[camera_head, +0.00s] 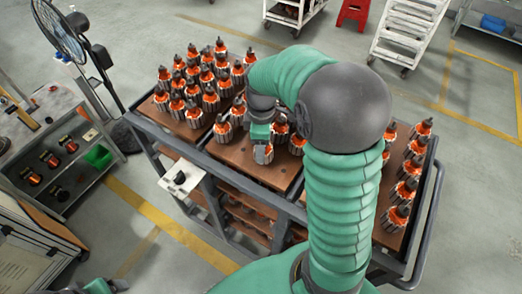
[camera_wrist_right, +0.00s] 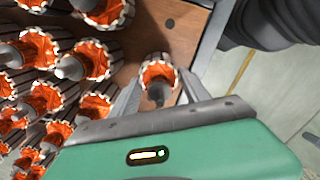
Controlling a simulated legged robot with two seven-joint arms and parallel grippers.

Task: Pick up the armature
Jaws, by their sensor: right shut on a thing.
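Armatures with orange windings and grey shafts stand upright on a wheeled cart (camera_head: 225,152). My right arm reaches over the cart from the lower right, and my right gripper (camera_head: 262,143) is low over the middle board. In the right wrist view the gripper (camera_wrist_right: 157,88) has its two fingers on either side of one armature (camera_wrist_right: 158,74), shut on it. This armature shows in the head view (camera_head: 264,154) just below the gripper. I cannot tell whether it still touches the board. Part of my left arm shows at the bottom left; its gripper is out of view.
More stand on the right board (camera_head: 404,190). My arm hides part of the cart. A shelf (camera_head: 62,165) and a fan (camera_head: 62,30) are at left.

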